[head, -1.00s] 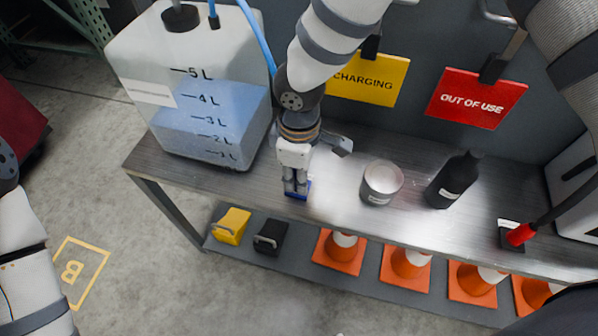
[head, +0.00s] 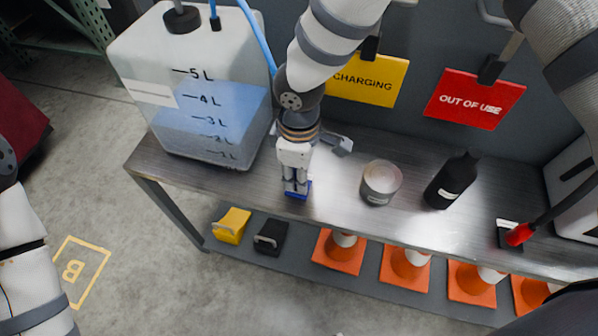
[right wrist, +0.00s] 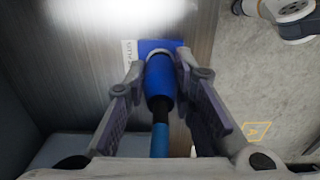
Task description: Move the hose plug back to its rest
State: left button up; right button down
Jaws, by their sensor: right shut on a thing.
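My right gripper (head: 296,186) is over the left part of the bench, pointing down. In the right wrist view its fingers (right wrist: 160,72) are shut on the blue hose plug (right wrist: 160,88), one on each side. The plug's blue hose (right wrist: 160,138) runs back toward my wrist. The plug's far end is at the blue rest (right wrist: 166,46), a flat blue plate with a white label beside it. The rest's blue edge also shows under the gripper in the head view (head: 298,196). I cannot tell whether the plug is fully seated. My left gripper is out of view.
A water tank (head: 190,85) stands left of the gripper. Yellow (head: 377,82) and red (head: 474,98) signs hang behind.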

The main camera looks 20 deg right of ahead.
jog(key=shift+f, duration=0.55)
jog(key=c, duration=1.3)
grip_release()
notch_tip(320, 180, up, 12)
jog(key=shift+f, duration=0.1)
jog(key=shift+s, duration=0.1)
